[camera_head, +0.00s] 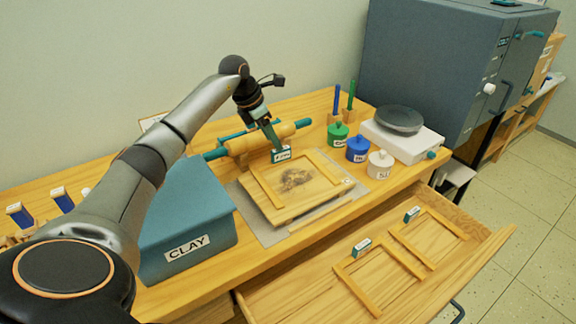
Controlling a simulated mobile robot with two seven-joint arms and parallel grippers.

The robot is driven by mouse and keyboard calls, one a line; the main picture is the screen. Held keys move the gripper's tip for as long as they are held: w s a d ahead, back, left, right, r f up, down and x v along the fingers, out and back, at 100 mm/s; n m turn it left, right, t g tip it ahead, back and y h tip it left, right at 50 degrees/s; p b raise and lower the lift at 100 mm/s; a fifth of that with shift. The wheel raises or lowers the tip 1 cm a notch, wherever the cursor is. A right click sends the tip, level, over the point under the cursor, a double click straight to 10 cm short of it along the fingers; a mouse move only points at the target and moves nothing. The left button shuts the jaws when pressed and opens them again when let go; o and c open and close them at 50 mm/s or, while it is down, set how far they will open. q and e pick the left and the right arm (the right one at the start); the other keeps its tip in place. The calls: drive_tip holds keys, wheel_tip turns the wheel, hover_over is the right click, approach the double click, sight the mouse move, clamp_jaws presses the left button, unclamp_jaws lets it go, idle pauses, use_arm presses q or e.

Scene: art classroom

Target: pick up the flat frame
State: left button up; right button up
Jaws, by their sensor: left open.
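Three light wooden frames with small teal-and-white tags are in view, the tag text too small to read. One frame (266,189) lies on a wooden board (291,207) with a dark smudge, on the worktable. Two more lie in the open drawer, a nearer frame (357,291) and a farther frame (411,252). I cannot tell which is the flat one. My left gripper (276,145) is open and points down at the back of the board, just above the tag (282,155) there. Whether it touches that tag is unclear. My right gripper is out of view.
A rolling pin (268,137) lies behind the board. A teal CLAY bin (185,225) stands left, beneath my left arm. Green, blue and white jars (380,164) and a scale (402,140) stand right. The open drawer (450,283) juts out in front.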

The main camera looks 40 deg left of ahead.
use_arm(q)
drive_tip(key=shift+w+a+x, duration=0.15)
drive_tip(key=shift+w+x, duration=0.05)
drive_tip(key=shift+x, duration=1.5)
drive_tip(key=shift+w+a+x, duration=0.1)
drive_tip(key=shift+w+x, duration=0.1)
drive_tip(key=shift+x, duration=1.5)
drive_tip(key=shift+r, duration=0.1)
clamp_jaws()
